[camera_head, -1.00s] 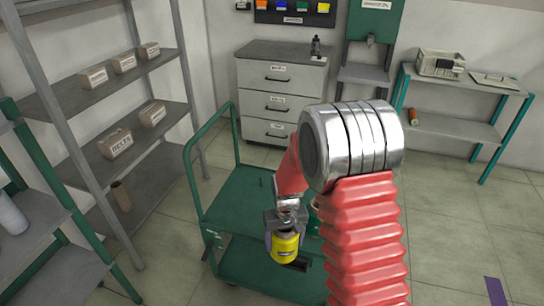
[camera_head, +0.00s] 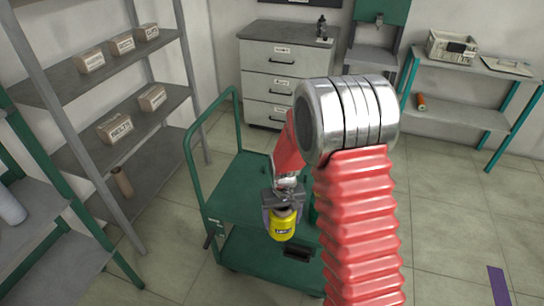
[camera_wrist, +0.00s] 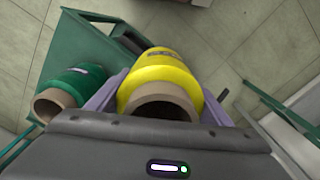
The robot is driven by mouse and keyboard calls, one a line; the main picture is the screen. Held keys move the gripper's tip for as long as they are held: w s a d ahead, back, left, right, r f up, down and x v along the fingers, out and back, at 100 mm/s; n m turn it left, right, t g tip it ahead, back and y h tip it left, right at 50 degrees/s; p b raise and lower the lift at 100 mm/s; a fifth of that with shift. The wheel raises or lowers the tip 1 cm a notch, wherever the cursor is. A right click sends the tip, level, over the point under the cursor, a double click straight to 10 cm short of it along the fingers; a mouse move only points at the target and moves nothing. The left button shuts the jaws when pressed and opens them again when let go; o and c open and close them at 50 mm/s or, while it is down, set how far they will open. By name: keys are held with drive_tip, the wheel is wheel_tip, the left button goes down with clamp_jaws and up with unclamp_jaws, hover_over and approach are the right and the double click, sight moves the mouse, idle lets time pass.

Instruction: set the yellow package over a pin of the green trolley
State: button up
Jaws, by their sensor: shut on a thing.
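My gripper (camera_head: 283,200) is shut on the yellow package (camera_head: 284,226), a yellow spool on a brown cardboard tube. It holds the package over the front part of the green trolley (camera_head: 238,192). In the wrist view the yellow package (camera_wrist: 168,72) sits between the two jaws, with its tube end toward the camera. A green package (camera_wrist: 78,88) on a brown tube is beside it at the left; in the head view my arm mostly hides it. I cannot make out a free pin now. The gap between the yellow package and the trolley is unclear.
A grey shelf rack (camera_head: 140,165) with labelled boxes and a brown tube (camera_head: 122,182) stands at the left. A drawer cabinet (camera_head: 285,72) is behind the trolley. A bench (camera_head: 470,115) stands at the back right. The floor at the right is open.

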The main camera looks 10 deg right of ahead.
drive_tip(key=w+r, duration=0.1)
drive_tip(key=r, duration=0.4)
drive_tip(key=w+r, duration=0.1)
drive_tip(key=r, duration=0.3)
drive_tip(key=w+r, duration=0.2)
drive_tip(key=r, duration=0.3)
drive_tip(key=shift+r, duration=0.55)
drive_tip(key=shift+s, duration=0.15)
